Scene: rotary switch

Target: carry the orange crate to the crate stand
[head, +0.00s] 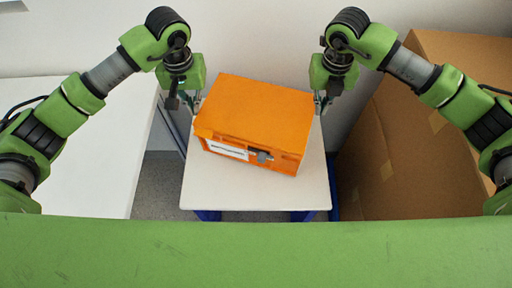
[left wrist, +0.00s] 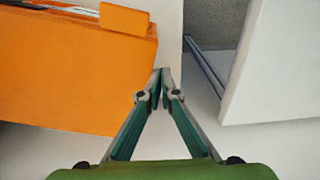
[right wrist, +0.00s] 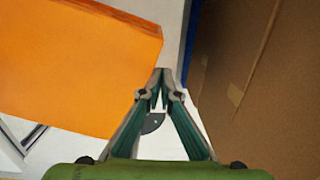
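The orange crate (head: 254,112) sits on a small white-topped stand (head: 205,187) with blue legs, turned at an angle to its edges. A white label and a dark grey fitting show on its near side. My left gripper (head: 196,104) is at the crate's left side, fingers together with nothing between them; the crate (left wrist: 70,75) is beside the tips (left wrist: 160,76) in the left wrist view. My right gripper (head: 319,104) is at the right side, also shut and empty, its tips (right wrist: 161,76) close beside the crate (right wrist: 80,65).
A white table (head: 70,150) stands at the left, with a gap of grey floor (head: 160,185) before the stand. Large brown cardboard boxes (head: 410,160) fill the right side close to the stand. A pale wall (head: 255,40) is behind.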

